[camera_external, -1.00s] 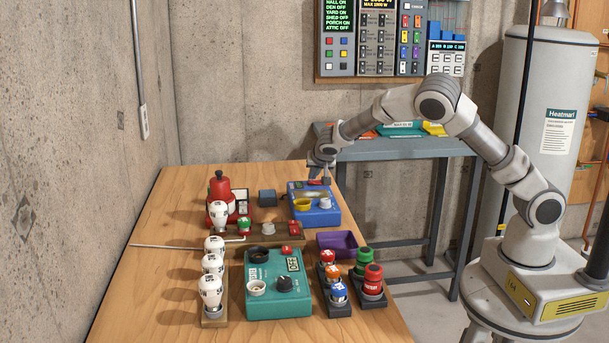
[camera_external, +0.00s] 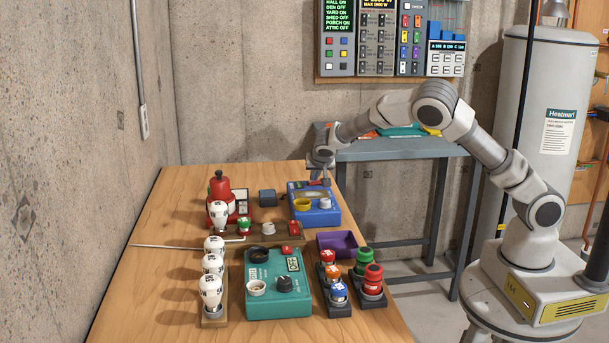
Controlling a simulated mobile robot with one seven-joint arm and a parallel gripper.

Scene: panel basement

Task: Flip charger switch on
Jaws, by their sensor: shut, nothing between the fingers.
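A blue box (camera_external: 327,217) that looks like the charger stands at the back right of the wooden table. It has a yellow ring-shaped socket (camera_external: 302,205), a pale knob (camera_external: 325,203) and a small gauge window on top. A small red part (camera_external: 315,183), possibly its switch, shows at its back edge. My gripper (camera_external: 324,182) is shut and empty, pointing down at the back of the blue box, close to the red part. I cannot tell whether it touches it, or which way the switch is set.
A teal tester box (camera_external: 262,306) with a dial stands in front. White bulbs (camera_external: 210,288) stand in a row at the left. A red device (camera_external: 219,188), a purple tray (camera_external: 338,243) and racks of coloured fuses (camera_external: 372,280) are nearby. A grey bench (camera_external: 400,150) stands behind.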

